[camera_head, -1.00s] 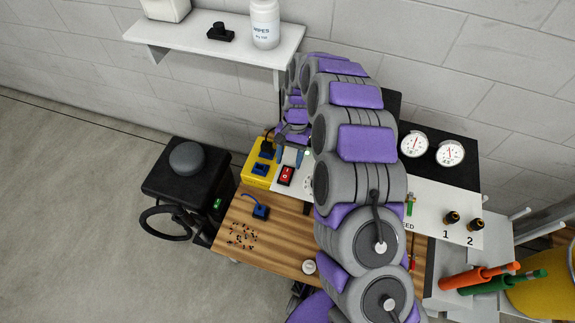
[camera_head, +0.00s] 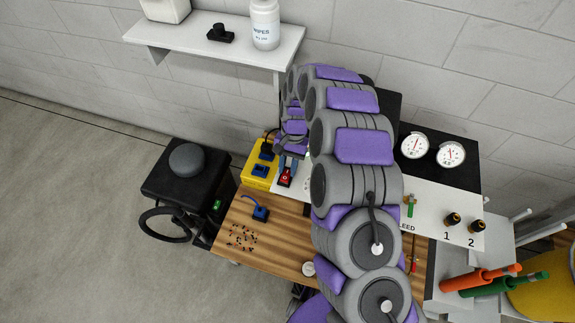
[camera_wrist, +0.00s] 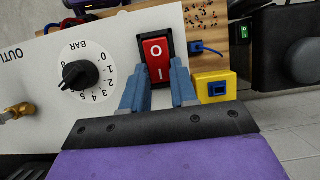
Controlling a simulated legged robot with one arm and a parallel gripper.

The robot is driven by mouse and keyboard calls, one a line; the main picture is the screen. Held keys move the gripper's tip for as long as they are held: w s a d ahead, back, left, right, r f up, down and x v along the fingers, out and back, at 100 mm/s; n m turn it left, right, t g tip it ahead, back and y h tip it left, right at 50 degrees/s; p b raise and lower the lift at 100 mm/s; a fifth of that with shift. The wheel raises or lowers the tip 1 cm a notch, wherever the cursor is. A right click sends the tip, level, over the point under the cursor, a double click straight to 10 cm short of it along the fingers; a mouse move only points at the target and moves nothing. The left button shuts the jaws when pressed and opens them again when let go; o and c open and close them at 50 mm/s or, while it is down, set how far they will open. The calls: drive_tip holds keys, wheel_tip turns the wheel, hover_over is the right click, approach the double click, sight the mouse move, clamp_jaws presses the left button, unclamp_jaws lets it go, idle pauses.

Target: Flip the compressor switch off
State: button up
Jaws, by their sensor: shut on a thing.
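The red rocker switch (camera_wrist: 157,60), marked O and I in a black frame, is on the white panel (camera_wrist: 115,45). In the head view the switch (camera_head: 286,177) shows small, just below my gripper's tips. My gripper (camera_wrist: 159,77) has its two blue fingers close on either side of the switch's I end, shut on it. In the head view my gripper (camera_head: 288,163) is partly hidden by my arm. I cannot tell which end of the rocker is pressed in.
A black BAR dial (camera_wrist: 80,75) sits beside the switch. A yellow box with a blue socket (camera_wrist: 215,88) stands close on the other side. Gauges (camera_head: 431,149) and two hose fittings (camera_head: 465,222) are at the right. A shelf (camera_head: 215,40) hangs above.

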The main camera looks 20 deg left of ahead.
clamp_jaws()
drive_tip(key=shift+r, duration=0.1)
drive_tip(key=shift+s+p, duration=0.1)
drive_tip(key=shift+p, duration=0.25)
drive_tip(key=shift+s+r+t+p, duration=0.2)
drive_tip(key=shift+t+p, duration=0.3)
drive_tip(key=shift+t, duration=0.2)
drive_tip(key=shift+s+t+p, duration=0.25)
drive_tip(key=shift+t+p, duration=0.65)
drive_tip(key=shift+t, duration=0.5)
drive_tip(key=o, duration=0.7)
unclamp_jaws()
drive_tip(key=shift+a, duration=0.1)
drive_tip(key=shift+o, duration=0.2)
